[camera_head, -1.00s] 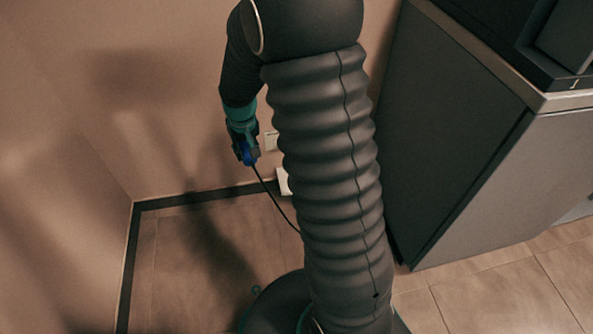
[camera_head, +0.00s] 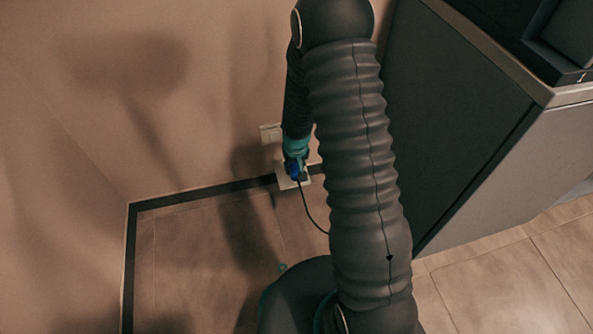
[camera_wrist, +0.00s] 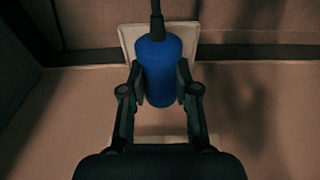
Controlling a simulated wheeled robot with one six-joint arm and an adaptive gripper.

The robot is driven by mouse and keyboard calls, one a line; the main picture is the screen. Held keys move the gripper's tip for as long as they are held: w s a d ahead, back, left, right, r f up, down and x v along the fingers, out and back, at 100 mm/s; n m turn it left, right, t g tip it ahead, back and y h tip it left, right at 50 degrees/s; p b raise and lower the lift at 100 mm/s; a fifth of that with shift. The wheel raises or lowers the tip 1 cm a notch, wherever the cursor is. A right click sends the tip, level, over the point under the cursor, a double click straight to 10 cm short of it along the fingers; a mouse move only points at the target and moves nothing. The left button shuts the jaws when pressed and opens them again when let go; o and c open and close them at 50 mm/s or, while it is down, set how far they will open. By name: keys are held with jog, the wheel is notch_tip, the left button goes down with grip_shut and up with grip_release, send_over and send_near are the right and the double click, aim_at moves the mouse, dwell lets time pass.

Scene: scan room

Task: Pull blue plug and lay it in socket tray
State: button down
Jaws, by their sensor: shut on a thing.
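My gripper (camera_head: 297,163) is shut on the blue plug (camera_wrist: 160,72), with one finger on each side of it. In the head view the blue plug (camera_head: 293,169) hangs below the teal wrist, with a black cable running from it down to the right. The pale socket tray (camera_head: 284,184) is low by the wall, right behind and below the plug in the picture. In the wrist view the tray (camera_wrist: 130,36) shows behind the plug, which hides its middle. I cannot tell whether the plug touches it.
A pale wall socket (camera_head: 268,133) is above the tray, partly hidden by my arm. A large grey cabinet (camera_head: 460,130) stands at the right. A dark baseboard (camera_head: 210,194) runs along the wall. The floor (camera_head: 200,250) at the left is clear.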

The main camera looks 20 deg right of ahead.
aim_at(292, 168)
notch_tip(292, 168, down, 2)
jog(key=shift+s+f, duration=0.15)
jog(key=shift+w+f+b, duration=0.1)
jog(key=shift+w+f, duration=0.15)
jog(key=shift+w, duration=0.5)
jog(key=shift+w+f+b, duration=0.15)
jog(key=shift+w+f, duration=0.1)
jog(key=shift+w, duration=0.55)
jog(key=shift+w+f+b, duration=0.1)
jog(key=shift+w+f, duration=0.15)
jog(key=shift+w, duration=0.5)
jog(key=shift+f+b, duration=0.8)
jog(key=shift+f, duration=0.25)
jog(key=c, duration=0.8)
grip_release()
jog(key=r, duration=0.4)
jog(key=s+r, duration=0.1)
jog(key=r, duration=0.6)
jog(key=shift+s+r, duration=0.4)
